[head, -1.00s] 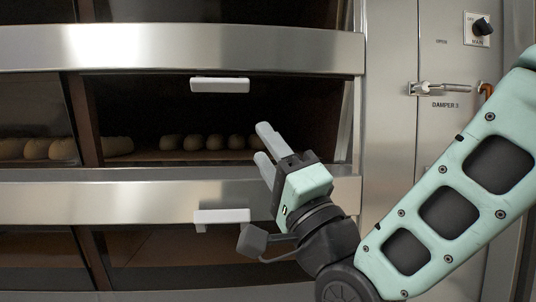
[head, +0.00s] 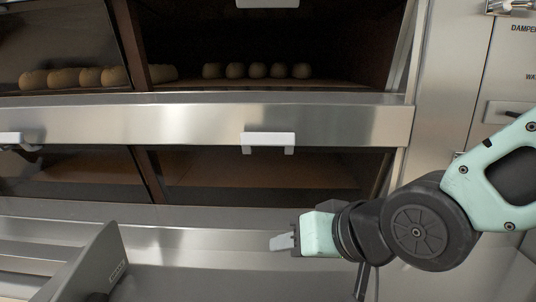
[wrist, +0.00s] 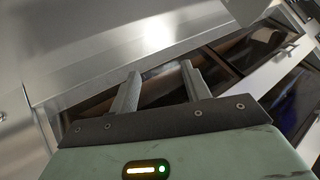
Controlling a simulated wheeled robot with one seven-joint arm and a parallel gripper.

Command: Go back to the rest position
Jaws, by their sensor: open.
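My gripper (head: 283,243) is low in the head view, in front of the steel below the lower oven deck. Its fingers point left and hold nothing. In the wrist view my gripper (wrist: 158,88) shows its two grey fingers apart, with nothing between them. The upper deck's opening (head: 270,50) and the white handle (head: 268,139) of the lower deck are above and behind the gripper, apart from it.
Several bread loaves (head: 257,70) sit in the upper deck. A grey metal panel (head: 85,268) stands up at the lower left. The steel surface (head: 200,270) left of my gripper looks clear.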

